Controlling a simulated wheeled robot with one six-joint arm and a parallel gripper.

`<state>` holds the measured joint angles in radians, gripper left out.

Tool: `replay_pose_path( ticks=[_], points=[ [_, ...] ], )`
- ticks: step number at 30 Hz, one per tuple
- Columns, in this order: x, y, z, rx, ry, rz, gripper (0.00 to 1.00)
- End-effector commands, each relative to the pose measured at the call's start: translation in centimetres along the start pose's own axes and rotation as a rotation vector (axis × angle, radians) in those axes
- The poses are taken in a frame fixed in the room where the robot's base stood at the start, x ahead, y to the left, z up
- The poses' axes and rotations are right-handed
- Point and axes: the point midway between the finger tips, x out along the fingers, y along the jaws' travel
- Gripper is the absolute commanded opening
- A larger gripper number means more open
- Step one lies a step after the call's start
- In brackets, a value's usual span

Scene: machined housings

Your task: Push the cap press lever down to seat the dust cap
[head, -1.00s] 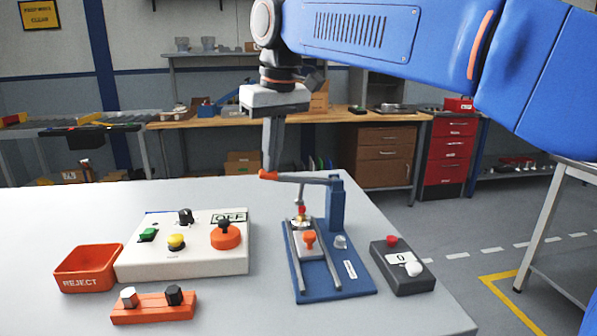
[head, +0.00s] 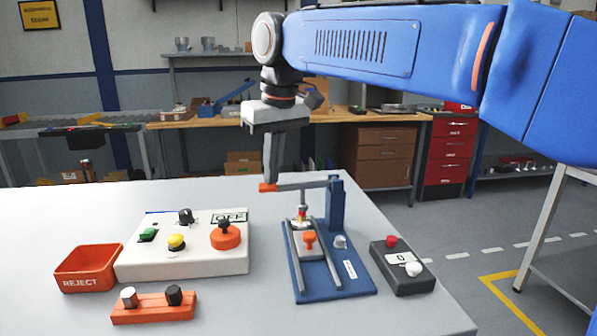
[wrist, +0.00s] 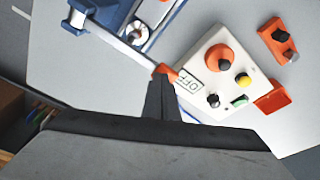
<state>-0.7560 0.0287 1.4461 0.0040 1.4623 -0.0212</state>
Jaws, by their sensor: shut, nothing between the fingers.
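The blue cap press (head: 337,208) stands at the right of the white-grey table. Its grey lever (head: 303,184) runs left from the post to an orange end (head: 267,187), tilted slightly down toward that end. My gripper (head: 269,183) is shut and empty, pointing down, its fingertips at the orange end from above, apparently touching it. The wrist view also shows the lever (wrist: 118,42) and my shut fingers (wrist: 164,82) beside its orange end. The plunger (head: 302,212) hangs under the lever over the press bed.
A white control box (head: 185,258) with knobs and an OFF label stands left of the press. An orange REJECT bin (head: 86,268) and an orange holder (head: 153,309) are farther left. A dark counter box (head: 403,268) reading 0 stands right.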

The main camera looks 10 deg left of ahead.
Motion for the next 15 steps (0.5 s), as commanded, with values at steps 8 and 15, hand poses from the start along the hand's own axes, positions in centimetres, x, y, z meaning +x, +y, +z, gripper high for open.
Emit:
replay_pose_path(
  ticks=[8,15],
  points=[
    [0.3,0.0,0.1,0.0,-0.01,-0.001,0.0],
    [-1.0,0.0,-0.2,0.0,-0.008,0.0,0.0]
  ],
)
